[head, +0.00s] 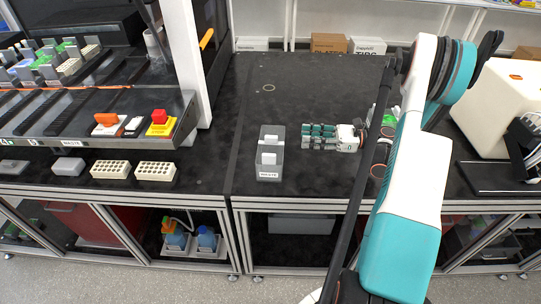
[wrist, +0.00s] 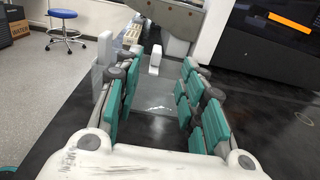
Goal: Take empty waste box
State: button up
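The waste box (head: 270,168) is a clear grey box with a white "WASTE" label on its front and white upright pieces inside or on it. It stands upright on the black bench, left of my gripper in the head view. I see no contents other than the white pieces. My gripper (head: 306,137) is low over the bench, its teal-padded fingers pointing left at the box, with a small gap between. In the wrist view my gripper (wrist: 155,78) is open, and the clear box (wrist: 158,93) shows ahead, between the fingers. Nothing is held.
A sloped instrument deck (head: 95,125) with tube racks stands at the left. White racks (head: 110,169) sit at its front edge. A cream device (head: 497,105) stands at the right. Bench space behind the box is clear; the front edge is close. A blue stool (wrist: 63,15) is beyond.

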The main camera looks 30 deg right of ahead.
aim_at(271, 136)
jog(key=shift+f+b+x, duration=0.2)
jog(key=shift+b+x, duration=0.7)
jog(key=shift+x, duration=2.35)
jog(key=shift+f+b+x, duration=0.2)
jog(key=shift+b+x, duration=0.7)
jog(key=shift+x, duration=2.35)
jog(key=shift+s, duration=0.15)
jog(key=shift+c, duration=0.3)
grip_shut()
